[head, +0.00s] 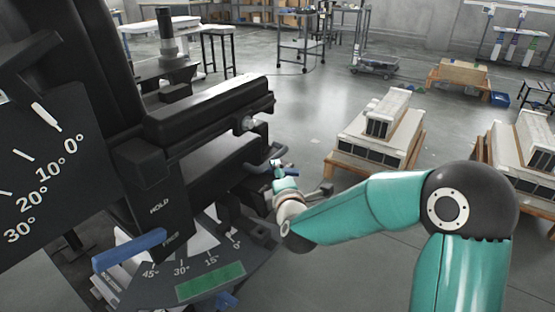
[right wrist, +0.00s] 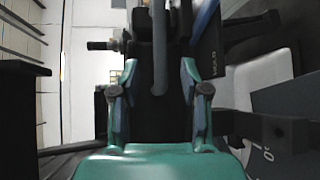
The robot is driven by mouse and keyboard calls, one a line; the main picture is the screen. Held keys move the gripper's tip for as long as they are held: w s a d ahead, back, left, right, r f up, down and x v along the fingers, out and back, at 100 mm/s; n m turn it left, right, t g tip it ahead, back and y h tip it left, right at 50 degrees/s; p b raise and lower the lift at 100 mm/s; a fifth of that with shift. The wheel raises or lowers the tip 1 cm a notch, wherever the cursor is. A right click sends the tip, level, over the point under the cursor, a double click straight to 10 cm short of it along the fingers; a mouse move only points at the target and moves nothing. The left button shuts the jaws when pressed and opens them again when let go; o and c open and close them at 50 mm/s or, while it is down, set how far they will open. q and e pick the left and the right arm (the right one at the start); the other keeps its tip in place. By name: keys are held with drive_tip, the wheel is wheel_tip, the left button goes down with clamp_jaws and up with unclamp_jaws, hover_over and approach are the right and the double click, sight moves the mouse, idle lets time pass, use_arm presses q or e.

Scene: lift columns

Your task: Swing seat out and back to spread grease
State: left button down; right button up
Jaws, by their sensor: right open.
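The black machine has a swing part, its dark body (head: 225,165) standing over a fan-shaped plate (head: 225,262) marked 0° to 45°. I cannot tell for certain which part is the seat. A grey bent handle (head: 262,166) sticks out at its right side. My right gripper (head: 280,174) is at this handle, small and partly hidden by its own wrist. In the right wrist view my right gripper (right wrist: 153,80) is open, with the grey handle bar (right wrist: 160,50) between its fingers, apparently clear of both. No grease is visible. My left gripper is not in view.
A blue lever (head: 130,250) sits beside the HOLD and FREE labels. A large tilt scale (head: 45,165) stands at left. Pallets with stacked units (head: 375,140) stand on the floor to the right. The floor between them and the machine is clear.

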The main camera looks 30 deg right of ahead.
sight(272, 159)
drive_tip(key=x, duration=0.9)
drive_tip(key=shift+w+d+b, duration=0.15)
drive_tip(key=shift+w+b, duration=0.2)
drive_tip(key=shift+f, duration=0.1)
clamp_jaws()
